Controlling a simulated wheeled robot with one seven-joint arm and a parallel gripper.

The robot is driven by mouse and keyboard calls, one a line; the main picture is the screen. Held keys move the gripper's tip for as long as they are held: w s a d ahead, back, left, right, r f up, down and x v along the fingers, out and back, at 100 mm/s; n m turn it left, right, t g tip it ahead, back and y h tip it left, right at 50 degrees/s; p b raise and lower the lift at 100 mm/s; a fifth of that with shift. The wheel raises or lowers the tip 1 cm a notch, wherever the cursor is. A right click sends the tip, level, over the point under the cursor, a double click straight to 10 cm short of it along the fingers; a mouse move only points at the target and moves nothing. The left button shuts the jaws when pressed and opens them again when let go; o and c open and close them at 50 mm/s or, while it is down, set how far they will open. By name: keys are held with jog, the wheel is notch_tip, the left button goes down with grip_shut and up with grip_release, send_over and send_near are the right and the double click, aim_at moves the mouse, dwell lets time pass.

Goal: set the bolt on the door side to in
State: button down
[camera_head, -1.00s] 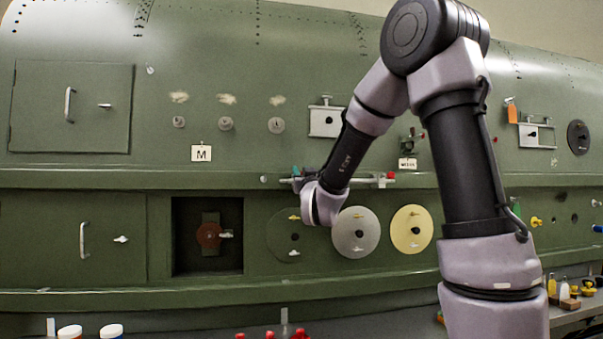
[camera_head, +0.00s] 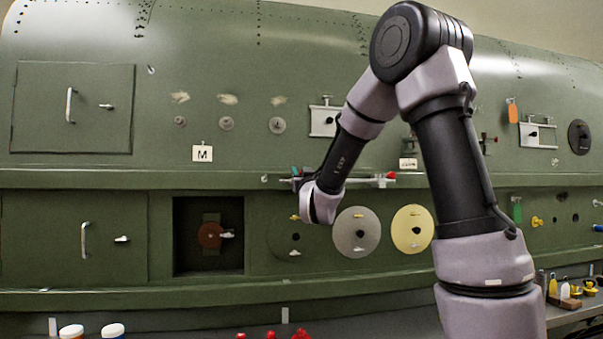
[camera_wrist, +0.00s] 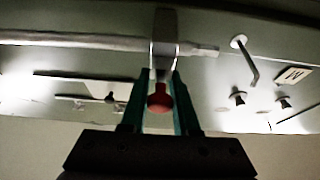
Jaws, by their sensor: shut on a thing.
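A pale metal rod (camera_head: 358,181) runs along the green fuselage ledge, with a red knob (camera_head: 391,176) at its right end. My gripper (camera_head: 297,177) is at the rod's left part, below the upper panel. In the wrist view, which is upside down, my gripper (camera_wrist: 159,92) has its teal fingers shut on the red knob of a bolt (camera_wrist: 158,98). A light metal bracket (camera_wrist: 164,38) stands just behind it. The rod's tip (camera_wrist: 207,51) sticks out past the bracket. In the head view my wrist hides the held knob.
A closed door (camera_head: 73,107) with a handle is at the upper left. An M placard (camera_head: 202,153) hangs left of my gripper. Below are an open square recess (camera_head: 186,258) and round discs, one grey (camera_head: 350,217) and one yellow (camera_head: 399,217). A hooked pin (camera_wrist: 240,42) is beside the rod's tip.

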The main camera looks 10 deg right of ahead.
jog(key=c, duration=0.7)
grip_release()
jog(key=shift+w, duration=0.15)
jog(key=v, duration=1)
jog(key=shift+s+f, duration=0.2)
jog(key=shift+s, duration=0.15)
jog(key=shift+d, duration=0.1)
jog(key=s+d+f+m+g, duration=0.1)
jog(key=s+d+f+g, duration=0.1)
jog(key=s+g, duration=0.3)
jog(key=s+d+f+m+g+y, duration=0.1)
jog(key=s+f+g, duration=0.3)
jog(key=s, duration=0.7)
jog(key=s+d+f+m+g+y, duration=0.1)
jog(key=s+f+g, duration=0.3)
jog(key=s, duration=0.5)
jog(key=shift+d+m+g, duration=0.6)
jog(key=shift+d+g, duration=0.25)
jog(key=shift+g, duration=0.35)
